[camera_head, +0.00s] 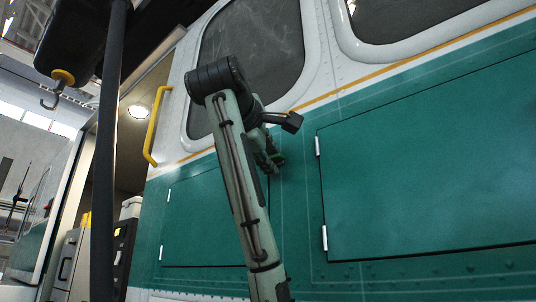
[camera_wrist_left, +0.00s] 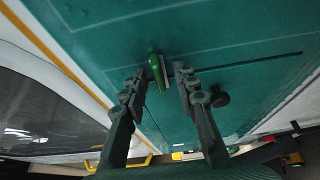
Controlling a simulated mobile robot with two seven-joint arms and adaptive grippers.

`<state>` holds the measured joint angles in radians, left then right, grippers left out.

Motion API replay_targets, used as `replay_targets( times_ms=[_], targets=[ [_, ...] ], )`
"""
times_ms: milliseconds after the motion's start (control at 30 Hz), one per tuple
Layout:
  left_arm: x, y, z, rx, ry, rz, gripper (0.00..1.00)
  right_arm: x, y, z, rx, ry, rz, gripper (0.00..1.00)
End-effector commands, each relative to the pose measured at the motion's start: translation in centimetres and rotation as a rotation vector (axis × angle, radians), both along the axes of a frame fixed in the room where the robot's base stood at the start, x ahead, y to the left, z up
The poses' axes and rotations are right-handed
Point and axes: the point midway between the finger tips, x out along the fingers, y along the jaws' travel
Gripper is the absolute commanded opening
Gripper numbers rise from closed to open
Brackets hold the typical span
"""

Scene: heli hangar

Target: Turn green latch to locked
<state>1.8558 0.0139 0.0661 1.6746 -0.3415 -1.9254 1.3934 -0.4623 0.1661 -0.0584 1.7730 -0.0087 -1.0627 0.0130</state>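The green latch (camera_wrist_left: 156,68) is a small bright green handle on the teal helicopter panel (camera_wrist_left: 240,35) in the left wrist view. My left gripper (camera_wrist_left: 159,72) is open, with one finger on each side of the latch. A gap shows between the latch and the left finger; the right finger is closer, and I cannot tell whether it touches. In the head view my left gripper (camera_head: 270,158) is up against the teal side of the helicopter, and the latch cannot be made out there. My right gripper is in neither view.
A closed teal hatch (camera_head: 425,165) with pale hinges is right of my arm. A yellow grab handle (camera_head: 154,128) stands beside the open doorway at left. A dark hoist with a hook (camera_head: 52,97) hangs at upper left. Windows (camera_head: 255,45) lie above the panel.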

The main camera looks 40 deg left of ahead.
Motion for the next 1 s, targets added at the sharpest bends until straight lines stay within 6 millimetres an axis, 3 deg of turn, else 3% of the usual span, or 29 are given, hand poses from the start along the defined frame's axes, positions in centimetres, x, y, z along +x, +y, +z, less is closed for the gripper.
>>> replay_targets(
  times_ms=[500,700,1000],
  targets=[
    [-5.8,-2.3,0.1,-0.001,-0.003,-0.010,0.29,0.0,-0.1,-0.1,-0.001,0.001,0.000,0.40],
    [-9.7,-3.3,0.2,0.000,-0.005,-0.005,0.29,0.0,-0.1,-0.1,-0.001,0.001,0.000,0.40],
    [-11.4,-3.7,0.1,0.000,0.000,-0.001,0.29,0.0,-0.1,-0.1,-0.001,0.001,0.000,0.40]
  ],
)
